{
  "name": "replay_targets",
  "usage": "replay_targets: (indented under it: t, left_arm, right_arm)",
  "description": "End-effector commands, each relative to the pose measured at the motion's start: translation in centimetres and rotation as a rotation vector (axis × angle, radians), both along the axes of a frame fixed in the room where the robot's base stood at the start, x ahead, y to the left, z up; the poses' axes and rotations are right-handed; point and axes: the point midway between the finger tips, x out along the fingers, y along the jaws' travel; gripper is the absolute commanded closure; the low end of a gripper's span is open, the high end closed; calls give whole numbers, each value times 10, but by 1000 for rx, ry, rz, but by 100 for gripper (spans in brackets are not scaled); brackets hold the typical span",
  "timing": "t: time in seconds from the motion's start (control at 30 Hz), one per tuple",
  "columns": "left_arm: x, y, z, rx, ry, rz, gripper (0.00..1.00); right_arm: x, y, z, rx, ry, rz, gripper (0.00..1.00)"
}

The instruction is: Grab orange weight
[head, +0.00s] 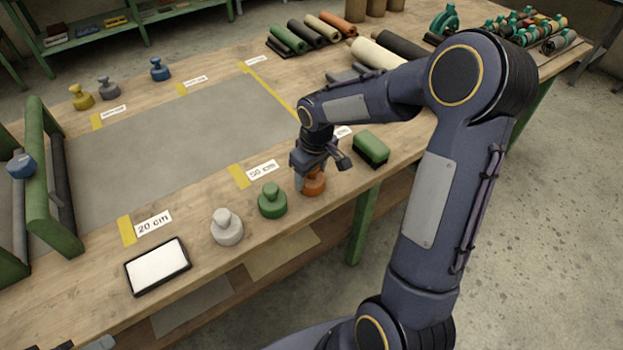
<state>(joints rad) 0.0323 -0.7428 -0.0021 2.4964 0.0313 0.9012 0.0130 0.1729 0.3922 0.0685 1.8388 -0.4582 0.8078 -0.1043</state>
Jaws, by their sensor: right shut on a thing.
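The orange weight (313,185) stands near the front edge of the wooden table, at the right end of a row with a green weight (272,201) and a white weight (227,228). My right gripper (312,172) reaches down over the orange weight from above and is shut on it. The gripper hides the weight's top, and the weight looks to be at table level. My left gripper cannot be made out in the head view.
A green-topped block (371,147) lies close to the right of the gripper. A tablet (158,266) lies at the front left. A grey sheet (180,140) covers mid-table. Yellow (82,97), grey (108,88) and blue (160,70) weights stand at the back. Rolls (377,54) lie further right.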

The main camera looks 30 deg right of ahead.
Motion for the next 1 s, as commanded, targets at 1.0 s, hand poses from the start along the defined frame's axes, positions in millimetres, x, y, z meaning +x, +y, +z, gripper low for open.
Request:
replay_targets:
  t: [1.0]
  left_arm:
    - [0,0,2,0,0,0,63]
  right_arm:
    - [-10,23,64,0,-10,6,100]
